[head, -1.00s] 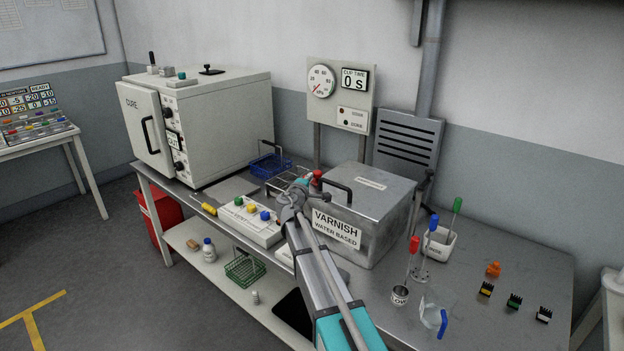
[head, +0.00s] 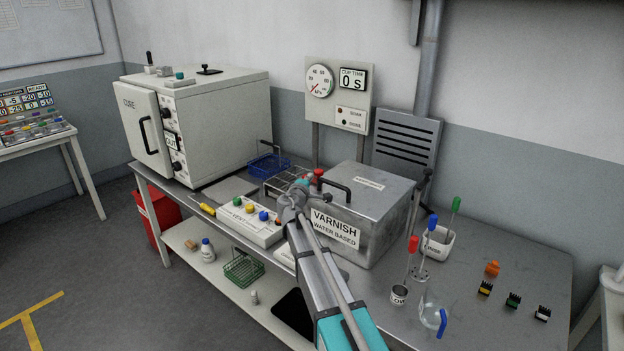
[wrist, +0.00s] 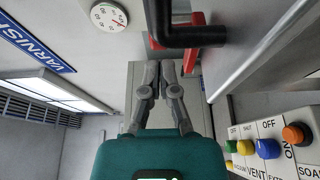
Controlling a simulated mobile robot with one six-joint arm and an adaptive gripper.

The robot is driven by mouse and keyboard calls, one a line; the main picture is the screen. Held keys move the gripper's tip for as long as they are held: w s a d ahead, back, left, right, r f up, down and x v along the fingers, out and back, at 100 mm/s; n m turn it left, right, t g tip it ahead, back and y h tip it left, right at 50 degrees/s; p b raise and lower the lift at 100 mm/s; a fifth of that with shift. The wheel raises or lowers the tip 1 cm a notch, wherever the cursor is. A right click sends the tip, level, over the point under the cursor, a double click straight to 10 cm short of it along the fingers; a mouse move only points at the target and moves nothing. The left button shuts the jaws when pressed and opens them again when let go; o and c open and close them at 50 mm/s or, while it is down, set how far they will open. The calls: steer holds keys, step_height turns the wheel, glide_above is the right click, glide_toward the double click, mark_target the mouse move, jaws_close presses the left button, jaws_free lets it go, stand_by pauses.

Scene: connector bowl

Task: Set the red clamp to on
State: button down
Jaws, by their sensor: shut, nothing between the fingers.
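The red clamp (head: 319,173) shows as a small red part at the left top edge of the metal varnish box (head: 385,215). In the wrist view its red part (wrist: 198,19) is at the top, partly hidden behind a dark bar. Its setting cannot be read. My gripper (wrist: 161,67) is shut and empty, its fingertips just below the red part and dark bar in the wrist view. I cannot tell whether they touch. In the head view my gripper (head: 300,188) is at the box's left side, its fingers partly hidden by my own wrist.
A button panel (head: 262,236) with coloured knobs lies left of my arm. A wire rack (head: 287,180) and a blue basket (head: 268,164) stand behind it. The white oven (head: 225,120) is at the left. Cups and connectors occupy the right of the bench.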

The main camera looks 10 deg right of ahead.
steer(key=v, duration=1.2)
steer(key=shift+s+d, duration=0.1)
steer(key=s+d+f+m+g+p, duration=0.1)
steer(key=s+d+f+m+g, duration=0.8)
steer(key=s, duration=0.4)
steer(key=s+a+f+m+g+y, duration=0.1)
steer(key=s+a+f+g+y, duration=0.1)
steer(key=s, duration=0.6)
steer(key=s+a+f+m+g+y, duration=0.2)
steer(key=s+f+g+y, duration=0.2)
steer(key=s, duration=0.4)
steer(key=f+y+p, duration=0.1)
steer(key=y, duration=0.1)
steer(key=shift+s+a+f+g+y, duration=0.3)
steer(key=shift+s+a+g+y, duration=0.05)
steer(key=shift+a+g+y, duration=0.05)
